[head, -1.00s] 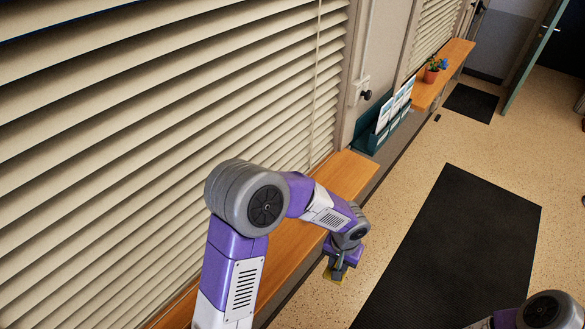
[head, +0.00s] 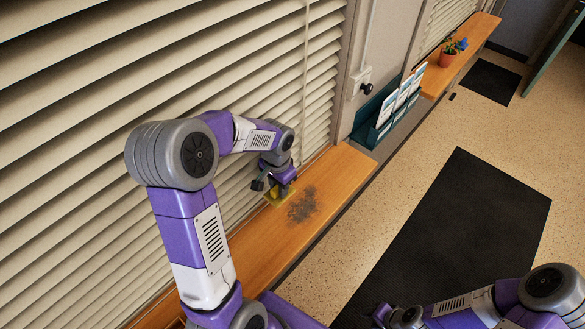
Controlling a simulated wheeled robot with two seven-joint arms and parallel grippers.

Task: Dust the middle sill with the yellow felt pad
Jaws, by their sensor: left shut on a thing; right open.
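The wooden sill (head: 245,262) runs along the blinds, with a dark grey dust patch (head: 302,204) on it near its far end. My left gripper (head: 275,184) is shut on the yellow felt pad (head: 282,196), close to the blinds and just left of the dust patch. The pad is at the sill's surface; I cannot tell whether it touches. My arm hides part of the sill. My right arm shows at the lower right, with its gripper (head: 388,318) at the bottom edge, partly cut off.
Blinds (head: 90,130) stand close along the left. A teal rack with leaflets (head: 388,112) is on the wall past the sill. A farther sill (head: 470,50) carries a potted blue flower (head: 448,54). A black mat (head: 455,230) lies on the open floor.

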